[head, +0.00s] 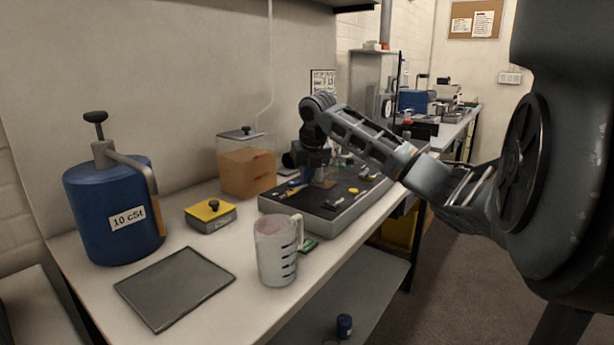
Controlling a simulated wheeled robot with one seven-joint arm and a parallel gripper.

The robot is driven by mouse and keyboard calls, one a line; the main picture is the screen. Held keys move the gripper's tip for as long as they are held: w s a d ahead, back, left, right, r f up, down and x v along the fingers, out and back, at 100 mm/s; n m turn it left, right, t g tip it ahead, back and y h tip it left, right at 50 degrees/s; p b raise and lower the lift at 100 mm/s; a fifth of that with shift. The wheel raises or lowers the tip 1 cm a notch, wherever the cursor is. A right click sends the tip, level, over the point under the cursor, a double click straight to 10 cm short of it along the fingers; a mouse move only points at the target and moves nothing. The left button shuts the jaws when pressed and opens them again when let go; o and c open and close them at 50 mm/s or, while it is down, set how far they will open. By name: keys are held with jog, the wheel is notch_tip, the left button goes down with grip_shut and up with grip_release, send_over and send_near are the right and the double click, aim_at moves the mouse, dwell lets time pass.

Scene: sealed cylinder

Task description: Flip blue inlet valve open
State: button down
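My gripper (316,178) points down over the black-topped tray (336,205) on the bench. It is small and dark in the head view, and its finger opening cannot be made out. Small yellow parts (353,191) lie on the tray to the right.
A clear tank of amber liquid (245,170) stands behind left of the tray. A measuring jug (276,255) stands in front. A blue "10 cSt" container (110,212), a yellow-topped box (210,215) and a flat grey plate (175,287) are left. A shelf edge hangs above.

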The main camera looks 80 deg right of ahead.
jog(key=shift+d+f, duration=0.1)
jog(key=shift+d, duration=0.15)
jog(key=shift+a, duration=0.1)
jog(key=shift+w+a+p, duration=0.3)
jog(key=shift+w+a, duration=0.2)
jog(key=shift+a, duration=0.1)
dwell(0.4)
